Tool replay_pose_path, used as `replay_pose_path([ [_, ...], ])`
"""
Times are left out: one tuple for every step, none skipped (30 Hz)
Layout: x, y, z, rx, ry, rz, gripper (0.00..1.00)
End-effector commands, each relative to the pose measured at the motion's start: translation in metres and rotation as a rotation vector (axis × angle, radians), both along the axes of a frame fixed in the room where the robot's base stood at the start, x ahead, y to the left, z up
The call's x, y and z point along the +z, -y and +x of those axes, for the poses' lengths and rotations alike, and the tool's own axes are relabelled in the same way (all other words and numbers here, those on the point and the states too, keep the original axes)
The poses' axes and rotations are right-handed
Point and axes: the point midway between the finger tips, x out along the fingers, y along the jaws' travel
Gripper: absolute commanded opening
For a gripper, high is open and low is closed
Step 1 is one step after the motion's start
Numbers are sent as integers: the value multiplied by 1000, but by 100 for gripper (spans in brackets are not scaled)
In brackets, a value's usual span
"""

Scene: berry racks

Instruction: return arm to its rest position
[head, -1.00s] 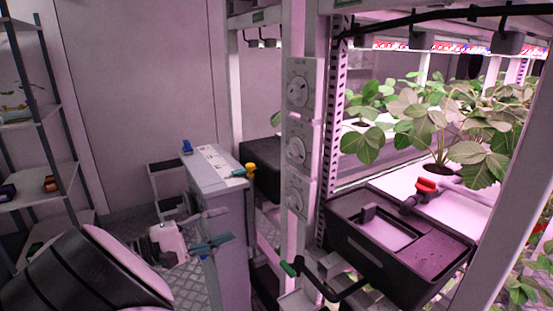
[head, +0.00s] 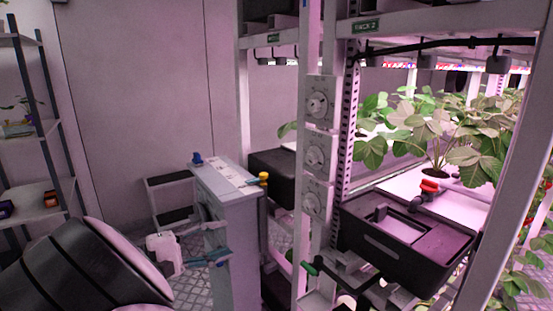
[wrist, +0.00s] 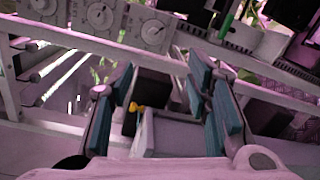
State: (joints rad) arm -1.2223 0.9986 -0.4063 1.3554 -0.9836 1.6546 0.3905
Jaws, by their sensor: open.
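My gripper (head: 218,243) is open, with teal pads on its fingers. It is at the lower left of the head view, in front of the side of the grey cabinet (head: 233,225). In the wrist view its fingers (wrist: 165,95) are spread apart with nothing held between them. The black sections of my arm fill the lower left corner of the head view. I cannot tell whether the gripper touches the cabinet.
A black tank (head: 385,250) with a red valve (head: 429,186) sits farther right, near strawberry plants (head: 440,130). Shelves (head: 30,207) stand at left.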

Motion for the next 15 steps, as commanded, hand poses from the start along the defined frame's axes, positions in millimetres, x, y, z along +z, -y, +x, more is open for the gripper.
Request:
replay_pose_path([
  [5, 9, 2, -18, -9, 16, 44],
  [7, 13, 2, -25, -17, 23, 44],
  [10, 19, 3, -38, -27, 38, 44],
  [12, 25, 4, -48, -35, 50, 44],
  [13, 29, 4, -57, -45, 61, 44],
  [17, 37, 5, -71, -59, 79, 44],
  [19, 43, 5, -84, -68, 91, 44],
  [22, 50, 5, -96, -79, 107, 44],
  [25, 59, 5, -112, -93, 127, 44],
  [28, 66, 5, -124, -104, 146, 44],
  [31, 74, 5, -138, -116, 165, 44],
  [36, 85, 4, -158, -131, 191, 44],
  [39, 93, 3, -173, -144, 213, 44],
  [43, 103, 2, -189, -159, 240, 44],
  [49, 117, -1, -213, -178, 277, 44],
])
